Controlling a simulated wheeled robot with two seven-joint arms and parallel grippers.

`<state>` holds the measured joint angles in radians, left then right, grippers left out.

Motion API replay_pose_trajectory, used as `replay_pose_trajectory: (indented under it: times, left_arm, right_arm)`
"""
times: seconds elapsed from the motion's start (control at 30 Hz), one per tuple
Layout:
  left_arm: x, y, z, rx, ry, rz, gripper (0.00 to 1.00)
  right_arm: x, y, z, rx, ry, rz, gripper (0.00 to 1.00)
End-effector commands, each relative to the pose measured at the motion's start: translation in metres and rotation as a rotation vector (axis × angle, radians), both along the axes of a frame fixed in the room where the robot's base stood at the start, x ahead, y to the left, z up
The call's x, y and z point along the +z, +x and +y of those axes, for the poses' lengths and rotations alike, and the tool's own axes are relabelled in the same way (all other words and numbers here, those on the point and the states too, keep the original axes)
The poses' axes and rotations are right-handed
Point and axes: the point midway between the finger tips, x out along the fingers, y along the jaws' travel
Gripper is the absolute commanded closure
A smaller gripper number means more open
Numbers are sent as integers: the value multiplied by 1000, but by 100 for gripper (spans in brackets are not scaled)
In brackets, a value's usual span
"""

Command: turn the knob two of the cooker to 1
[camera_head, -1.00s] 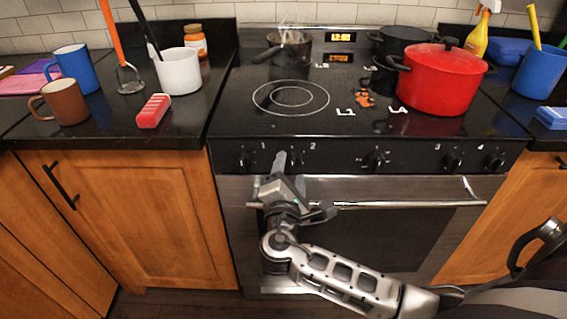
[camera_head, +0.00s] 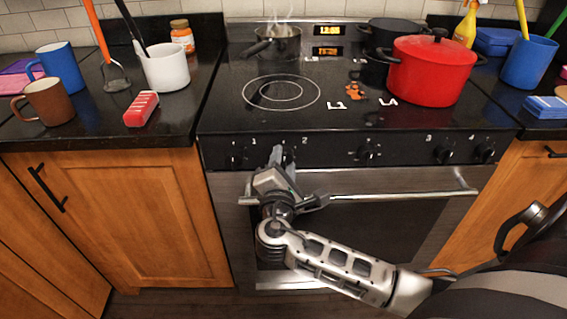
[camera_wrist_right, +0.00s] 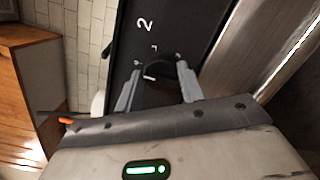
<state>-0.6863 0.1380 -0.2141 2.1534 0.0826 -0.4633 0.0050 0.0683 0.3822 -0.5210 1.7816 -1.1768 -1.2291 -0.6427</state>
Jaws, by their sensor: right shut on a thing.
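The cooker (camera_head: 300,118) has a black front panel with several black knobs. Knob two (camera_wrist_right: 157,68) shows in the wrist view below the large label 2 (camera_wrist_right: 144,24). It is dark, with a white mark at its lower left edge and small marks on the panel around it. My right gripper (camera_head: 275,154) reaches the panel below label 2 and hides this knob in the head view. In the wrist view the right gripper's fingers (camera_wrist_right: 158,71) stand on both sides of the knob, shut on it. My left gripper is not in view.
The oven handle (camera_head: 400,194) runs below the panel, close to my right wrist. A red pot (camera_head: 432,75) and a steaming small pan (camera_head: 275,44) stand on the hob. Knob one (camera_head: 236,155) is just left of the gripper. A red-and-white block (camera_head: 141,109) lies on the left counter.

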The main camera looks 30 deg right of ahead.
Motion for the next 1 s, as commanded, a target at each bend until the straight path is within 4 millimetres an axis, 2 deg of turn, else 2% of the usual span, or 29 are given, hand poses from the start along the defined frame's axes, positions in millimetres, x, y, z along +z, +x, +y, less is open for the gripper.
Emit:
replay_pose_trajectory:
  times: [0.27, 1.0]
  left_arm:
    - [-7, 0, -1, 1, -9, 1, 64]
    - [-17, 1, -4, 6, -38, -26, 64]
  right_arm:
    - [-2, -1, 0, -2, 133, -79, 84]
    - [0, -1, -1, -1, 693, -425, 84]
